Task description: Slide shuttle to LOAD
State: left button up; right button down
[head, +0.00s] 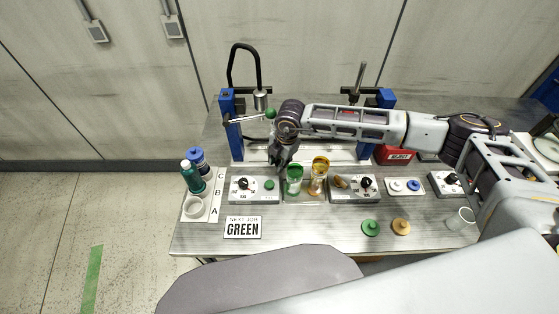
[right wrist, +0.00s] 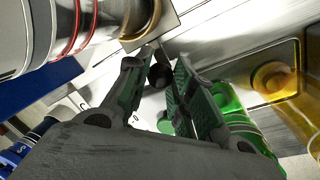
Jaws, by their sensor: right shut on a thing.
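My right gripper (head: 281,162) reaches down just left of the green jar (head: 294,177). In the right wrist view its green-padded fingers (right wrist: 160,85) are closed around a small dark round knob (right wrist: 159,75). The shuttle tray (head: 304,201) is at the middle of the bench, with the green jar and an amber jar (head: 319,173) in it. Both jars also show right of the fingers in the right wrist view, the green one (right wrist: 238,115) and the amber one (right wrist: 300,105). No LOAD mark is readable. My left gripper is not in view.
Control boxes stand left (head: 253,190) and right (head: 352,190) of the tray. Blue posts (head: 231,130) frame the station. A bottle rack (head: 215,205) is at the left. Green (head: 371,227) and orange (head: 401,226) lids lie in front. A sign (head: 242,228) reads GREEN.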

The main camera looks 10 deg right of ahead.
jog(key=shift+d, duration=0.15)
jog(key=shift+s+d+b, duration=0.2)
jog(key=shift+s+d, duration=0.05)
jog(key=shift+d, duration=0.75)
jog(key=shift+s+d+b, duration=0.15)
jog(key=shift+s+d, duration=0.05)
jog(key=shift+d, duration=0.8)
jog(key=c, duration=1.5)
grip_release()
jog(key=shift+s+d+r, duration=0.2)
jog(key=shift+s+r, duration=0.1)
jog(key=shift+r, duration=1.65)
jog(key=shift+s+d+r, duration=0.25)
jog(key=shift+s+r, duration=0.1)
jog(key=shift+r, duration=1.65)
jog(key=shift+s+d+r, duration=0.2)
jog(key=shift+s+r, duration=0.1)
jog(key=shift+r, duration=1.65)
